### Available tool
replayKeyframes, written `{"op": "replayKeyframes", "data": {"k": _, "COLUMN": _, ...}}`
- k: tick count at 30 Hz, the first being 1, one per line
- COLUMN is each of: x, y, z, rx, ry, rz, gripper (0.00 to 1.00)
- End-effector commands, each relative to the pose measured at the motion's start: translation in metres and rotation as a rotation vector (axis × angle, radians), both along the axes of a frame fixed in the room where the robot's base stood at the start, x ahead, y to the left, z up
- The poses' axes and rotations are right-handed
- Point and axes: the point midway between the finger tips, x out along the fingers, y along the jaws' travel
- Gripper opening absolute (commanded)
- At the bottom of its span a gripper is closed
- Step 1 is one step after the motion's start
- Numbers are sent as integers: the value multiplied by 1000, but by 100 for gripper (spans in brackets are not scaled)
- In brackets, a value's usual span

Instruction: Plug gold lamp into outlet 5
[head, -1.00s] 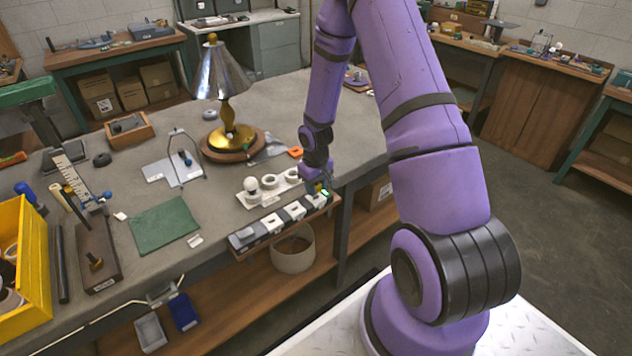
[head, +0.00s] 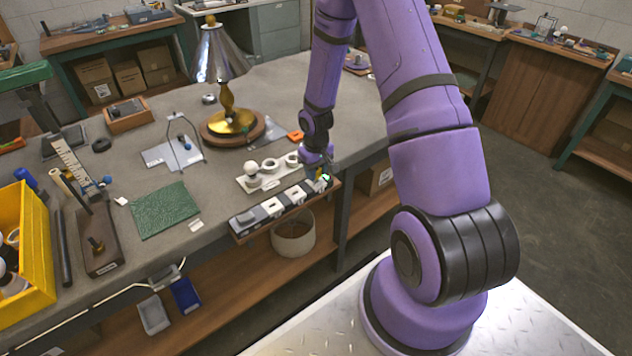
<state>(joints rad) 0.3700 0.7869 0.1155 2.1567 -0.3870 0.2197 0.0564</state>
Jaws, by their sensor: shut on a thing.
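The gold lamp (head: 227,98) stands on the bench, with a gold stem, a round wooden base and a silver-grey cone shade. The outlet strip (head: 268,211) lies along the bench's front edge, with several white outlets on a dark bar. My gripper (head: 320,178) is at the strip's right end, low over the last outlets. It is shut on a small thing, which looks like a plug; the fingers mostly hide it. A small green light shows beside the fingers. Outlet numbers are too small to read, and I cannot tell whether the held thing touches an outlet.
A white holder with a bulb and rings (head: 268,172) sits just behind the strip. A wire frame stand (head: 183,150), a green mat (head: 165,210) and a yellow bin (head: 45,260) are to the left. An orange piece (head: 295,136) lies behind my gripper. The bench right of the lamp is mostly clear.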

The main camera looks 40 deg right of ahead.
Motion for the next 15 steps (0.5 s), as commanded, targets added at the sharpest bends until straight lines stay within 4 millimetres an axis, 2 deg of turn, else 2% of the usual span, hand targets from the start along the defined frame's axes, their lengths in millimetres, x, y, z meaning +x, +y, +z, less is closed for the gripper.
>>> {"op": "replayKeyframes", "data": {"k": 15, "x": 0, "y": 0, "z": -5, "rx": 0, "ry": 0, "rz": 0, "gripper": 5}}
